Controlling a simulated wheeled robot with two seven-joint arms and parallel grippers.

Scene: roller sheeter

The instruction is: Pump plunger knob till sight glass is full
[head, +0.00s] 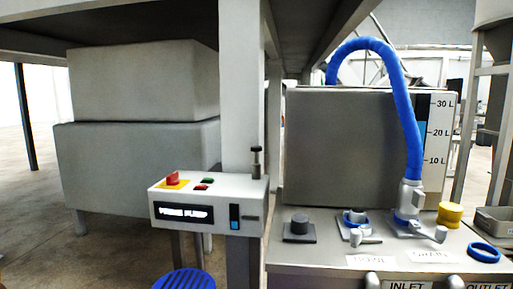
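A white control box (210,203) marked "PRIME PUMP" is fixed to a grey post near the middle of the head view. A dark plunger knob (256,151) stands upright on a thin rod at the box's top right. A small upright sight glass (235,217) is on the box's front face, right of the dark label. It looks blue in its lower part and dark above, though it is too small to read the level exactly. Neither of my grippers is in view, and nothing touches the knob.
A red knob (172,177) and small buttons sit on the box top. To the right, a grey tank (340,150) has a litre gauge (422,140). A blue hose (400,90) runs down to a bench with fittings. A blue stool (182,280) stands below the box.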

